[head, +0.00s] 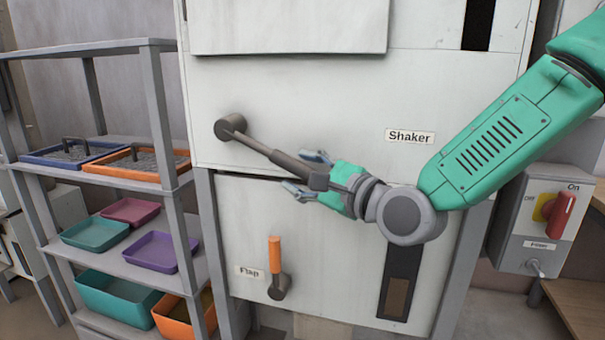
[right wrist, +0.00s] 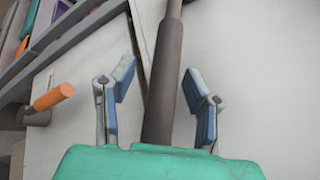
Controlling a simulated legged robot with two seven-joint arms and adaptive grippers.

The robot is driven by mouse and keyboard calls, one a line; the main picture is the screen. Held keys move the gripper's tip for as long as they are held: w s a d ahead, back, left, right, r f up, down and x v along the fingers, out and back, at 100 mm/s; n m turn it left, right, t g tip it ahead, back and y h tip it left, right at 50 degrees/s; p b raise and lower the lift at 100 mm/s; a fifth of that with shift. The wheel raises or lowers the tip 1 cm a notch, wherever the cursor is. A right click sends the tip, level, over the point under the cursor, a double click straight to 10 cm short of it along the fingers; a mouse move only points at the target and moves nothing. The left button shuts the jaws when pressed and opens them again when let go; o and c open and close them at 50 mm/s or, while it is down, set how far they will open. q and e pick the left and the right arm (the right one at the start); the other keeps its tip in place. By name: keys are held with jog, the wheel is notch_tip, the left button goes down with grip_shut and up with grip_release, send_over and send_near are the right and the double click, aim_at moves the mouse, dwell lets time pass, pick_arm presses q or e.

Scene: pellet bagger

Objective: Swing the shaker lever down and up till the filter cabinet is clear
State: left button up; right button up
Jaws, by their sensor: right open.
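The shaker lever (head: 265,150) is a dark grey bar on a round pivot at the upper left of the pale filter cabinet (head: 300,100). It slants down to the right from its pivot. My right gripper (head: 305,172) is open around the lever's thicker grip end. In the right wrist view the lever (right wrist: 165,75) runs between the two blue-padded fingers (right wrist: 160,90), with a gap on each side. The "Shaker" label (head: 410,136) is right of the lever. My left gripper is not in view.
Below is the "Flap" lever (head: 276,262) with an upright orange handle; it also shows in the right wrist view (right wrist: 52,98). A shelf rack (head: 150,110) with coloured trays stands at left. A switch box (head: 535,230) with a red knob is at right.

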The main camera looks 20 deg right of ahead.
grip_shut()
jog(key=shift+d+f, duration=0.1)
jog(key=shift+d, duration=0.05)
jog(key=shift+d, duration=0.1)
jog(key=shift+r+p, duration=0.25)
jog(key=shift+p, duration=0.45)
jog(key=r+n+g+h+p, duration=0.1)
jog(key=r+p, duration=0.2)
jog(key=p, duration=0.4)
jog(key=r+g+h+p, duration=0.1)
jog(key=r+g+p, duration=0.1)
jog(key=p, duration=0.5)
jog(key=d+r+n+g+h+p, duration=0.1)
jog(key=r+g+p, duration=0.1)
jog(key=r+p, duration=0.2)
jog(key=shift+s+r+n+p, duration=0.2)
jog(key=shift+r+n+p, duration=0.15)
jog(key=shift+p, duration=1.05)
jog(key=shift+w+a+r+h+p, duration=0.15)
jog(key=shift+r+h+p, duration=0.3)
jog(key=shift+p, duration=0.45)
jog(key=shift+f, duration=0.1)
